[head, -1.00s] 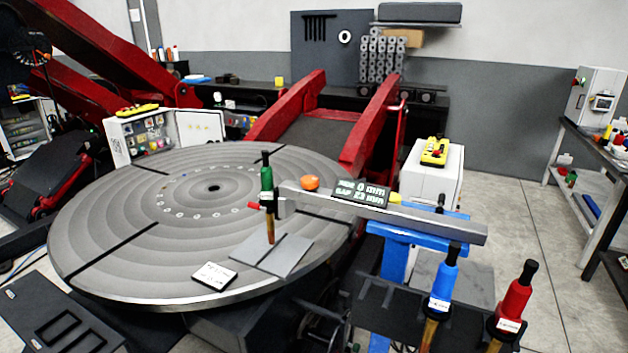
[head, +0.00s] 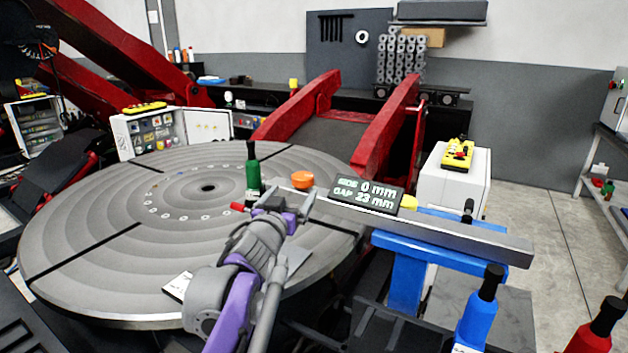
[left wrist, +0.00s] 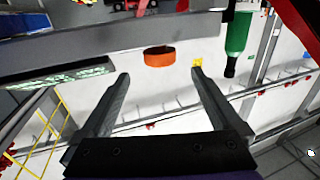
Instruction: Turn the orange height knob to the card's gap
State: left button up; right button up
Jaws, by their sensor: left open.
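My right gripper is not in view.
A yellow knob (head: 408,202) is right of the display. The round table's (head: 90,225) left side is clear.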

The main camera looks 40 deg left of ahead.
aim_at(297, 184)
pick_arm(q)
jog(key=x, duration=0.9)
jog(key=shift+w+f+p, duration=0.1)
jog(key=shift+p, duration=0.2)
jog(key=c, duration=1.4)
jog(key=shift+o, duration=0.2)
jog(key=shift+a+m+t+h+b, duration=0.1)
jog(key=shift+m+t+h+b, duration=0.5)
jog(key=shift+m+h, duration=0.8)
